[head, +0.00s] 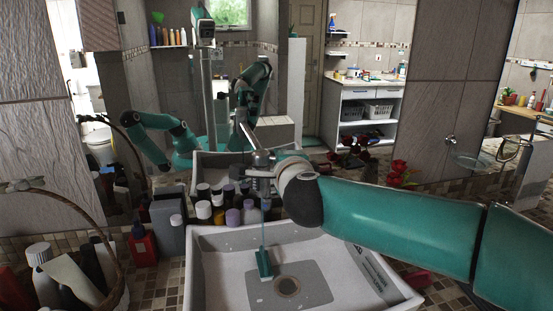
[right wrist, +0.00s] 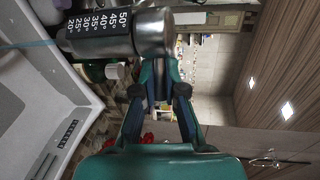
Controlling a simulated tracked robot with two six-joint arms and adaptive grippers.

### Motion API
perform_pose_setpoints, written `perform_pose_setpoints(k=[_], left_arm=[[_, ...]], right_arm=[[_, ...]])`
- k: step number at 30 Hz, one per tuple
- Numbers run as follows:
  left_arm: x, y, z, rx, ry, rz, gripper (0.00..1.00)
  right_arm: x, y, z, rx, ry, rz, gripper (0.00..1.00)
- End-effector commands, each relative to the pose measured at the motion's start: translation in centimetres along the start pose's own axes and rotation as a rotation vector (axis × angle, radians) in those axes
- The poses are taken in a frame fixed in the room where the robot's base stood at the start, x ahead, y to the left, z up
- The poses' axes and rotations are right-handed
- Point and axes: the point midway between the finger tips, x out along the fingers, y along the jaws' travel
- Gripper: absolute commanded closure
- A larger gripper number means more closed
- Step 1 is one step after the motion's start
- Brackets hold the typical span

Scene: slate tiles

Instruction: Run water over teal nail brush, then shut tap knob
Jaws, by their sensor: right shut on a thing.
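The teal nail brush (head: 264,263) lies in the white sink (head: 210,285), beside the drain. A thin stream of water (head: 263,225) falls from the metal tap (head: 260,172) onto it. The stream also shows in the right wrist view (right wrist: 30,44). My right gripper (right wrist: 160,62) is at the end of the tap, shut on the silver tap knob (right wrist: 153,32). A temperature scale is printed on the tap body beside the knob. In the head view my right wrist hides the fingers and most of the knob. My left gripper is not directly in view.
Several bottles and jars (head: 218,200) crowd the counter behind and left of the sink. A red bottle (head: 142,243) and a wicker basket (head: 112,255) stand at the left. Red roses (head: 400,172) are behind my right arm. A mirror reflects my arms.

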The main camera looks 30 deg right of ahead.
Motion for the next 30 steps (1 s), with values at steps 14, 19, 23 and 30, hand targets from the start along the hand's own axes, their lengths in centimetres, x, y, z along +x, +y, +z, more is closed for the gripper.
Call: perform_pose_setpoints(k=[14,19,23,30], left_arm=[[0.0,0.0,0.0,0.000,0.000,0.000,0.60],[0.0,0.0,0.0,0.000,0.000,0.000,0.60],[0.0,0.0,0.0,0.000,0.000,0.000,0.60],[0.0,0.0,0.0,0.000,0.000,0.000,0.60]], right_arm=[[0.0,0.2,0.1,-0.001,-0.004,0.004,0.64],[-0.5,0.1,0.1,0.000,-0.005,0.002,0.64],[-2.1,0.0,0.2,0.000,-0.007,0.001,0.64],[-6.8,0.1,0.2,0.001,-0.010,0.001,0.64]])
